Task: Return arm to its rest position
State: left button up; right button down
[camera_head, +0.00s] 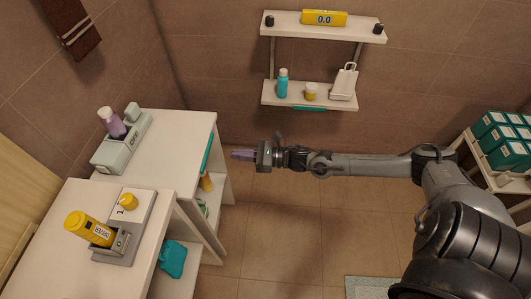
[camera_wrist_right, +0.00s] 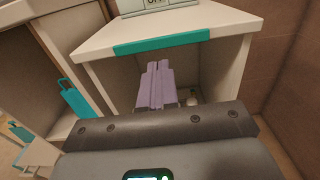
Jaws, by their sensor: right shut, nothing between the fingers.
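My right arm comes in from the right in the head view and stretches left across the room above the floor. Its right gripper (camera_head: 236,155) points left toward the white cabinet (camera_head: 180,128) with a teal front strip. The purple fingers are together with nothing between them. In the right wrist view the shut fingers (camera_wrist_right: 155,66) point at the cabinet's open compartment, below its teal strip (camera_wrist_right: 160,42). Contents low in the compartment are partly hidden behind the fingers and gripper body. My left gripper is not in view.
A wall shelf (camera_head: 300,97) is at the back. Teal boxes (camera_head: 505,140) stand on a rack at right. The middle floor (camera_head: 290,225) is clear.

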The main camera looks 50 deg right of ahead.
jog(key=s+a+m+t+p, duration=0.2)
jog(key=s+m+p, duration=0.15)
jog(key=s, duration=0.55)
jog(key=s+a+r+m+g+h+p, duration=0.15)
jog(key=a+r+m+h+p, duration=0.25)
jog(key=a+m+h, duration=1)
jog(key=s+d+f+m+g+y, duration=0.1)
jog(key=s+m+g+y, duration=0.1)
jog(key=s+m+g, duration=0.7)
jog(key=s+d+m+g+y, duration=0.25)
jog(key=s+m, duration=0.25)
jog(key=m, duration=0.9)
notch_tip(320, 180, up, 38)
jog(key=a+p, duration=0.1)
jog(key=p, duration=3.8)
jog(key=shift+w, duration=0.35)
